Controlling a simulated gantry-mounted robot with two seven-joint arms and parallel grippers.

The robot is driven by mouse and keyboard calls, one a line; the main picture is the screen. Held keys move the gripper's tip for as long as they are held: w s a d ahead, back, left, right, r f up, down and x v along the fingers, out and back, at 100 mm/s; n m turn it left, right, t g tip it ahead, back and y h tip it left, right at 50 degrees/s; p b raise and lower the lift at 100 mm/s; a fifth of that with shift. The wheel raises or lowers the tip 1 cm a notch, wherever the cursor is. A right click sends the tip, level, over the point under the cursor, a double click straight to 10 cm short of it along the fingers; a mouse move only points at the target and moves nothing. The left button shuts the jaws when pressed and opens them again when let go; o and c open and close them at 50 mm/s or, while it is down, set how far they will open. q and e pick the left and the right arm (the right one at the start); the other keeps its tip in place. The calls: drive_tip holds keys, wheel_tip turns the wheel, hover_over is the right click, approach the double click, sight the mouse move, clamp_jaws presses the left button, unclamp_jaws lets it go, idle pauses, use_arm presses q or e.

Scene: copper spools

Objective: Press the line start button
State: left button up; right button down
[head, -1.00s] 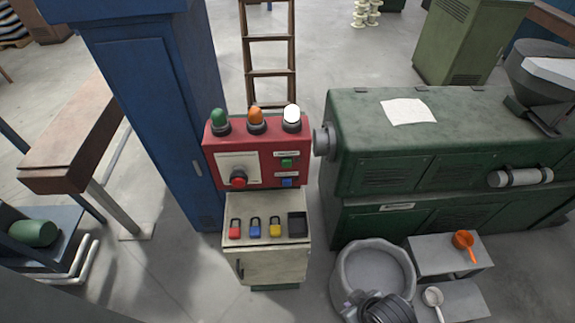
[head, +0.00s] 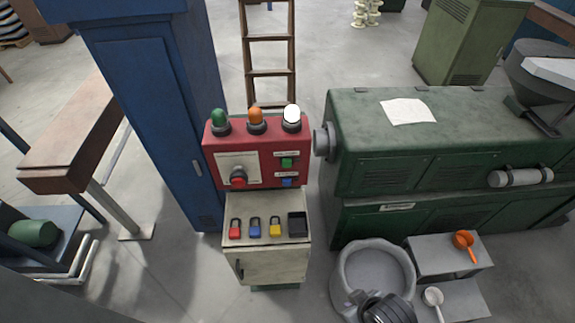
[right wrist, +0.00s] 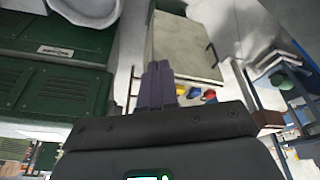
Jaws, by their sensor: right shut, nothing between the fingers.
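The red control box (head: 232,150) stands on a pale cabinet in the middle of the head view. Its right side has a green button (head: 287,162) above a blue button (head: 287,181), each under a small label too small to read. A round red knob (head: 238,178) sits on a pale plate at its left. My right gripper (right wrist: 158,66) is shut and empty in the right wrist view, its dark purple fingers together in front of the pale cabinet. In the head view, my dark right wrist shows at the bottom, well below and right of the box. My left gripper is not in view.
Red, blue and yellow padlocks (head: 275,227) and a black tray (head: 297,224) lie on the cabinet's ledge below the box. The green machine (head: 440,145) stands close on the right, the blue locker (head: 150,110) on the left. A grey tub (head: 375,262) is low in front.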

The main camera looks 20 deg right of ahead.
drive_tip(key=shift+a, duration=0.1)
idle(0.5)
drive_tip(key=w+a+r+n+t+y, duration=0.1)
drive_tip(key=w+a+t+y, duration=0.15)
drive_tip(key=w+t, duration=0.5)
drive_tip(key=w+a+r+n+t+y, duration=0.1)
drive_tip(key=w+a+n+t, duration=0.3)
drive_tip(key=w, duration=0.6)
drive_tip(key=w+d+r+n+t+y+b, duration=0.1)
drive_tip(key=w+d+r+n+t+y, duration=0.1)
drive_tip(key=w, duration=0.9)
drive_tip(key=shift+r+n+t+y+b, duration=0.4)
drive_tip(key=shift+r+n+t+y, duration=0.6)
drive_tip(key=shift+r+y, duration=1.1)
drive_tip(key=shift+w+d+r+h, duration=0.1)
drive_tip(key=shift+r+h, duration=0.05)
drive_tip(key=shift+h, duration=0.1)
